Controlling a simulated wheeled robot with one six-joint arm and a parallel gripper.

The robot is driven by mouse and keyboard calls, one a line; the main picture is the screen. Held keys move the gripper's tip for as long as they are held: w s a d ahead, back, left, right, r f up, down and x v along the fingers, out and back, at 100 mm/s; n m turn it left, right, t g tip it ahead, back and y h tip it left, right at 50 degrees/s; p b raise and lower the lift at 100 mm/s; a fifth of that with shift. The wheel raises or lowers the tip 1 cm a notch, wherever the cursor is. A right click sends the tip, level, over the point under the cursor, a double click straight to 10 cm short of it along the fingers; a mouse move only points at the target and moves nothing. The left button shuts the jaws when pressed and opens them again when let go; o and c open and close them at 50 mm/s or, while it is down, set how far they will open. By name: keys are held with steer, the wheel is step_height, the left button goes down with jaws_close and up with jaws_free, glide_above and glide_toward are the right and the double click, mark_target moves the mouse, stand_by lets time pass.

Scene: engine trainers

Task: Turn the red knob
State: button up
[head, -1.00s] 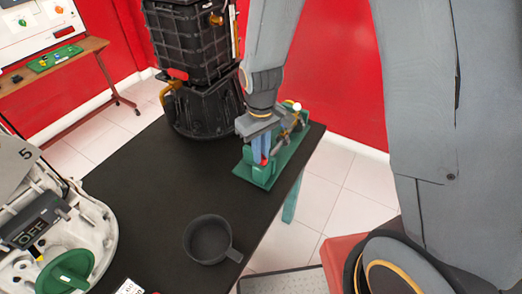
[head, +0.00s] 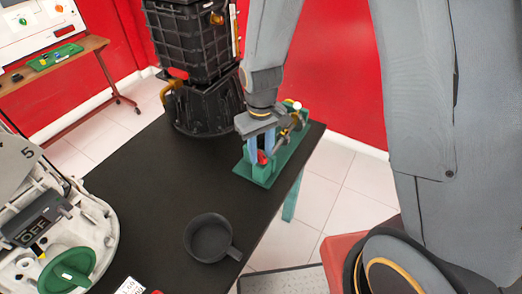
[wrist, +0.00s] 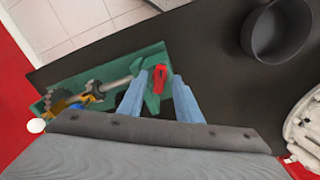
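The red knob (wrist: 161,73) sits on a green fixture (wrist: 150,62) at the edge of the black table. It also shows in the head view (head: 262,157), partly behind my fingers. My gripper (wrist: 160,82) is open, with one blue finger on each side of the knob in the wrist view. Gaps show between the knob and both fingers. In the head view my gripper (head: 261,155) points down over the fixture. The knob's handle lies roughly in line with the fingers in the wrist view. I cannot tell the exact fingertip height against the knob.
A dark mug (head: 209,238) stands on the black table (head: 165,195). A tall black engine-like unit (head: 195,70) stands behind. A white device with a green knob (head: 68,270) is at lower left. The table's middle is clear.

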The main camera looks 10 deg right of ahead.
mark_target(261, 154)
steer(key=shift+r+b, duration=0.9)
steer(key=shift+r, duration=3)
steer(key=s+d+m+t+b, duration=0.1)
steer(key=s+d+m, duration=0.3)
steer(key=d, duration=0.8)
steer(key=shift+s+d+m+b, duration=0.35)
steer(key=shift+s+b, duration=0.5)
steer(key=shift+s, duration=0.55)
steer(key=shift+a, duration=0.1)
